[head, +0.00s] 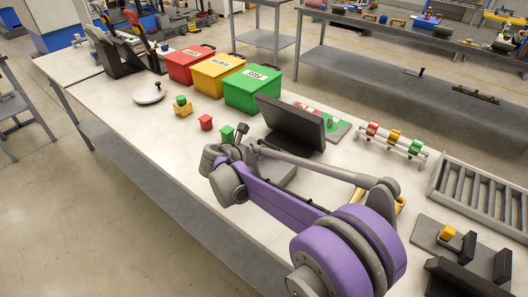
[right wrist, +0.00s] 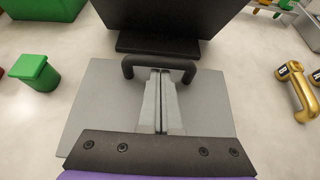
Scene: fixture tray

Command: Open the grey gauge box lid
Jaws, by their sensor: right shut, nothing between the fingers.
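The grey gauge box shows from above in the right wrist view as a flat grey lid (right wrist: 100,100) with a black arched handle (right wrist: 128,66) at its far edge. The lid looks flat and down. My right gripper (right wrist: 160,73) is over the lid, shut and empty. Its fingertips are at the handle's opening, close to the bar; I cannot tell whether they touch it. In the head view, part of the grey box (head: 286,174) shows behind my purple right arm, which hides the rest and the fingertips. My left gripper is not in view.
A black screen (head: 291,122) stands just behind the box. A small green lidded block (right wrist: 35,72) is to its left and a gold handle (right wrist: 300,90) to its right. Red (head: 190,64), yellow (head: 216,75) and green (head: 252,90) bins stand farther back. The table's front left is clear.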

